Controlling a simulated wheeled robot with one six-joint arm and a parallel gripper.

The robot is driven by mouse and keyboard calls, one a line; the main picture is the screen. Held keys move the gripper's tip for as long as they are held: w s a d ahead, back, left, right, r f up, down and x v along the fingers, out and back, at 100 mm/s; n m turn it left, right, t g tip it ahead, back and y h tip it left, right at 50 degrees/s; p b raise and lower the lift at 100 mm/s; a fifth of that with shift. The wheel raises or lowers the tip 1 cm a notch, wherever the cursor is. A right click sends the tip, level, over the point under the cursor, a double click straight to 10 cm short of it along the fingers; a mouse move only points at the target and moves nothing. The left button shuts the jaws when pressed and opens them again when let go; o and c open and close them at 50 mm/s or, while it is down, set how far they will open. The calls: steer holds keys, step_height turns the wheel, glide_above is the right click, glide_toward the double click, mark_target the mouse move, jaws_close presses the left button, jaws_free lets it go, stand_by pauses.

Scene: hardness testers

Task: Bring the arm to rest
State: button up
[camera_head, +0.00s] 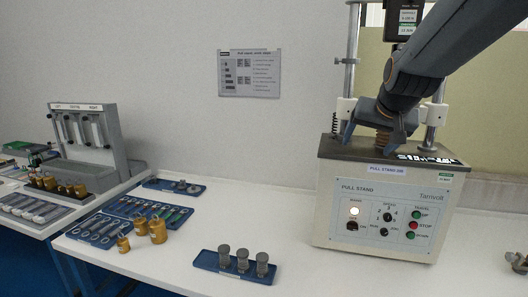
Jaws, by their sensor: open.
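My arm reaches in from the top right, in front of the pull stand (378,200). My gripper (374,138) points down just above the stand's dark top plate. Its blue-grey jaws are apart. My arm hides part of the stand's upper column and right post.
A blue tray (205,262) with 3 grey cylinders stands left of the pull stand. Brass weights (157,230) and blue tool trays (175,186) lie further left. A grey rack (90,135) stands at far left. The white table (285,215) between is clear.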

steer(key=s+a+f+n+g, duration=0.2)
steer(key=s+a+f+g, duration=0.2)
steer(key=s+f, duration=0.8)
steer(key=s+a+f+n+g+y, duration=0.1)
steer(key=s+a+f+g, duration=0.3)
steer(key=s+f, duration=0.8)
steer(key=shift+f+n, duration=0.5)
steer(key=shift+f, duration=0.45)
steer(key=shift+d, duration=0.1)
